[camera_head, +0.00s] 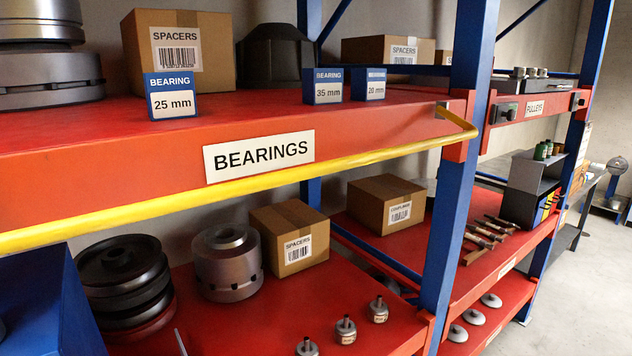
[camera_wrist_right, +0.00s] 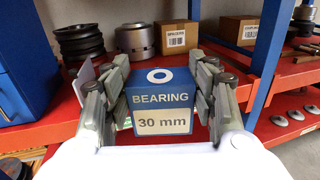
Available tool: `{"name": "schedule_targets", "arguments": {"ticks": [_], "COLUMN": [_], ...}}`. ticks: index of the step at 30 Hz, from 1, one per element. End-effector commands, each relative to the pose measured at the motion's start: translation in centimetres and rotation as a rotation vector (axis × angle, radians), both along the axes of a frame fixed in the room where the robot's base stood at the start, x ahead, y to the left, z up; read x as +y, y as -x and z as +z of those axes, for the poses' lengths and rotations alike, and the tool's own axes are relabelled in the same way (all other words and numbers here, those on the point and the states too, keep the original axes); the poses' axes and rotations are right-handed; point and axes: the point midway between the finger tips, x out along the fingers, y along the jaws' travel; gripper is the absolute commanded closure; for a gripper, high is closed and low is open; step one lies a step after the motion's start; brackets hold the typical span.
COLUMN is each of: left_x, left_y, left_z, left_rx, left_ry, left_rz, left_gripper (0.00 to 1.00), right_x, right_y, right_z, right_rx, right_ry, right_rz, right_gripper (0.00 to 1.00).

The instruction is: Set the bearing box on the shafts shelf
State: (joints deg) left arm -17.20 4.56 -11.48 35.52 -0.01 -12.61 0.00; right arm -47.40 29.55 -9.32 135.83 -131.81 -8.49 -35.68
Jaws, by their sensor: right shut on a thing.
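A blue and white bearing box (camera_wrist_right: 162,103) marked "30 mm" is between the fingers of my right gripper (camera_wrist_right: 163,80) in the right wrist view. The gripper is shut on its sides, and its label faces the camera, upright. The red lower shelf (camera_wrist_right: 92,131) shows behind and below the box; I cannot tell whether they touch. No label reading "shafts" is legible in either view. The head view shows the lower shelf (camera_head: 230,325) under the yellow-edged shelf labelled "BEARINGS" (camera_head: 259,156). Neither gripper shows in the head view, and my left gripper is in no view.
Bearing boxes of 25 mm (camera_head: 172,100), 35 mm (camera_head: 323,92) and 20 mm (camera_head: 370,90) stand on the upper shelf. Below are black pulleys (camera_head: 122,270), a metal hub (camera_head: 227,265), a spacers carton (camera_head: 290,240) and small knobbed parts (camera_head: 346,329). A blue post (camera_head: 455,190) divides the bays.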

Motion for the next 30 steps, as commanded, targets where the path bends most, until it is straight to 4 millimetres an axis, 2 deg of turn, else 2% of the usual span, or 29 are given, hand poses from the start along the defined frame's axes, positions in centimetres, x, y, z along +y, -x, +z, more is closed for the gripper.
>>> {"name": "schedule_targets", "arguments": {"ticks": [19, 21, 27, 30], "left_x": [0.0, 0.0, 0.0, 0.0], "left_y": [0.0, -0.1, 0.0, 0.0], "left_z": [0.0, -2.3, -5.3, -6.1], "left_rx": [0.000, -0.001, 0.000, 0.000], "left_ry": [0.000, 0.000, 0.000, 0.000], "left_rz": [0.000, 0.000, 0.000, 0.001], "left_gripper": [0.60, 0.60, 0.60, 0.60], "right_x": [-2.9, -2.9, -2.8, -2.8], "right_y": [-2.0, -2.0, -2.0, -2.0], "right_z": [1.8, -0.6, -3.5, -4.3], "right_rx": [-0.001, -0.002, -0.002, -0.003], "right_ry": [-0.006, 0.001, 0.000, -0.001], "right_rz": [-0.399, -0.389, -0.387, -0.387], "right_gripper": [0.77, 0.77, 0.77, 0.77]}}
